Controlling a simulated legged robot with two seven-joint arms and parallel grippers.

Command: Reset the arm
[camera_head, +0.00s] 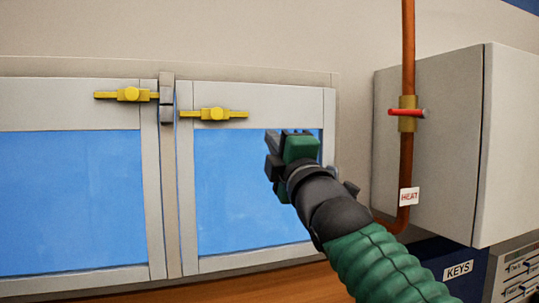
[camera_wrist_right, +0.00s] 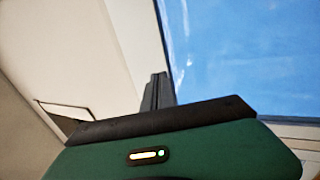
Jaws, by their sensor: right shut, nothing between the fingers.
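My right gripper (camera_head: 272,150) is raised in front of the right-hand window pane, near its upper right corner in the head view. Its fingers are together with nothing between them. My green sleeved right arm comes in from the lower right. In the right wrist view the dark fingers (camera_wrist_right: 156,92) point up toward the window frame and blue glass. I cannot tell whether the fingertips touch the window. My left gripper is not in view.
Two blue windows (camera_head: 70,200) have yellow latches (camera_head: 217,114). A brown wooden surface (camera_head: 270,287) lies below.

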